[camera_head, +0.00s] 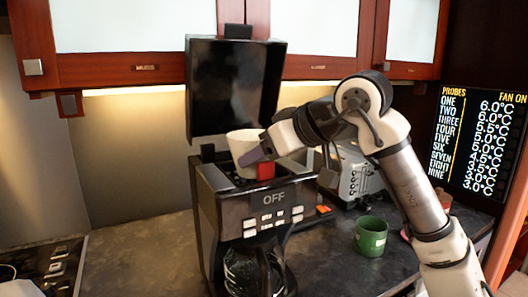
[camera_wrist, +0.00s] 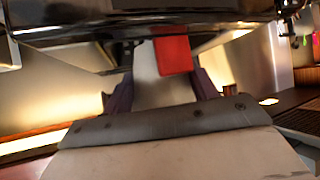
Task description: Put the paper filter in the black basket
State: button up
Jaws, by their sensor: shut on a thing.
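The white paper filter (camera_head: 243,143) is at the open top of the black coffee maker (camera_head: 230,207), under its raised lid. My gripper (camera_head: 258,152) reaches in from the right and is shut on the filter's near right side. In the wrist view the filter (camera_wrist: 150,78) shows pale between my purple fingers (camera_wrist: 162,90). A red piece (camera_head: 266,171) is just below the fingers; it also shows in the wrist view (camera_wrist: 172,55), and I cannot tell what it belongs to. The black basket is not clearly distinguishable inside the dark top. The filter's lower edge is hidden.
The raised lid (camera_head: 237,88) stands behind the filter. A glass carafe (camera_head: 245,270) is in the machine's lower part. A green mug (camera_head: 371,236) and a silver appliance (camera_head: 355,175) stand to the right. The counter (camera_head: 145,250) left of the machine is clear.

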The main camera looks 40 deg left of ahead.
jog(key=shift+f, duration=0.15)
jog(key=o, duration=1.1)
